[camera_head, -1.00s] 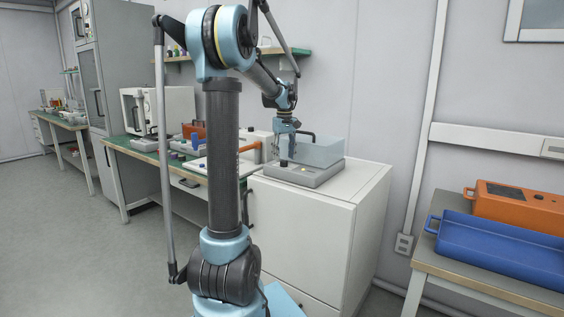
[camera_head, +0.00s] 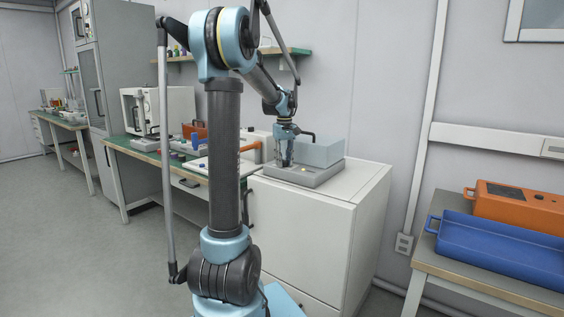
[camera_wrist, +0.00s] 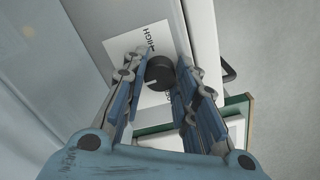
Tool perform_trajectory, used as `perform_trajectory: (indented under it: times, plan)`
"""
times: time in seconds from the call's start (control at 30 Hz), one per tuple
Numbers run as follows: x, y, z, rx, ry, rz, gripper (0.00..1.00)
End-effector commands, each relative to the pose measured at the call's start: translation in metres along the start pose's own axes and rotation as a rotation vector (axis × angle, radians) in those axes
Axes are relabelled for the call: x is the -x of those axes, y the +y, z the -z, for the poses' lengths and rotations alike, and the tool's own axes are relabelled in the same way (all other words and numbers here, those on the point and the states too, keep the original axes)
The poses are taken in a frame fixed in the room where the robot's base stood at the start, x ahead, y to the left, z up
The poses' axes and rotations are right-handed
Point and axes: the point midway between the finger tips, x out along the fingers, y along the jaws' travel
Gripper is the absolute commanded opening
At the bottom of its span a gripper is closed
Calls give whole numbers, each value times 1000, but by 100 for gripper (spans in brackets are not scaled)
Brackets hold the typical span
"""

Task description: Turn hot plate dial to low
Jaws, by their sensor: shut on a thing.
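The hot plate (camera_head: 315,177) is a grey box-shaped unit on top of a white cabinet. Its round black dial (camera_wrist: 160,72) sits on a white label plate (camera_wrist: 128,48) printed HIGH, with a partly hidden LO marking on the other side. A light pointer line shows on the dial's near edge, toward the lower left in the wrist view. My gripper (camera_head: 285,162) reaches down to the unit's front. In the wrist view my gripper (camera_wrist: 160,78) has a finger on each side of the dial and is shut on it. The fingers hide the dial in the head view.
A clear-walled box (camera_head: 322,152) rises behind the gripper. The white cabinet top (camera_head: 365,177) is bare to the right. A green-topped bench (camera_head: 150,157) with equipment stands to the left. A blue tray (camera_head: 500,243) and an orange case (camera_head: 520,203) lie on the right table.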

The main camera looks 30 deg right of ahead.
Motion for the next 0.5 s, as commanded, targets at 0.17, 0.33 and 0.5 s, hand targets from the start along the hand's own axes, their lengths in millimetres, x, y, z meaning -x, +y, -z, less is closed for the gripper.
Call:
perform_trajectory:
  times: [0.17,0.33,0.5]
  plan:
    - [0,0,0,-50,0,1,3]
    - [0,0,0,-51,0,1,3]
    - [0,0,0,-51,0,1,48]
